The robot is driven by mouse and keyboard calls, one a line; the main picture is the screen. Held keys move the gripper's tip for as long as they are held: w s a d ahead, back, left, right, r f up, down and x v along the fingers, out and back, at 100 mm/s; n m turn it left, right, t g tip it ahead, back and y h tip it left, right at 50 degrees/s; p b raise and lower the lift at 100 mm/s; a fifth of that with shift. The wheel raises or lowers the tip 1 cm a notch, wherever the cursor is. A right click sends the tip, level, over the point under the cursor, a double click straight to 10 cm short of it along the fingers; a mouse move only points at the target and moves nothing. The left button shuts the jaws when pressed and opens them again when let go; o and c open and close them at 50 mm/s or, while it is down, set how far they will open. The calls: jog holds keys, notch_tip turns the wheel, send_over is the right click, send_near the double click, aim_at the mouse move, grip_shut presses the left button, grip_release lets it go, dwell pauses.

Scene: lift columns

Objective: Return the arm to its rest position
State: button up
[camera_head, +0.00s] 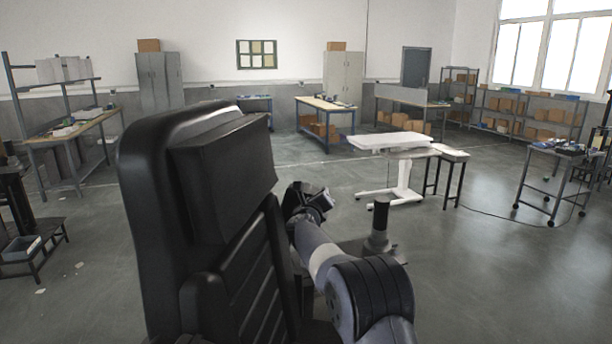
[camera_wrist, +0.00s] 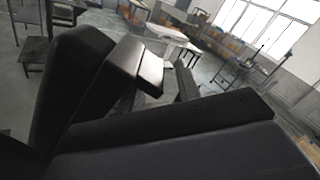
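My arm, with grey links and a pale band, is folded low in the middle of the head view. Its dark end with my gripper (camera_head: 314,199) is beside a tall black padded body that seems to be my own. That body hides part of the arm. My gripper appears empty, with no held object visible. In the wrist view, large dark shapes fill the foreground, and I cannot clearly separate fingers from my body. The finger opening cannot be made out.
A white lift table (camera_head: 390,142) stands ahead right, beside a small dark-legged table (camera_head: 451,155). It also shows in the wrist view (camera_wrist: 172,37). A wheeled bench (camera_head: 556,152) is at right, a workbench (camera_head: 75,125) at left. Grey floor (camera_head: 490,260) is clear at front right.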

jog(key=shift+w+d, duration=0.1)
jog(key=shift+w, duration=0.4)
jog(key=shift+f, duration=0.1)
jog(key=shift+s, duration=0.15)
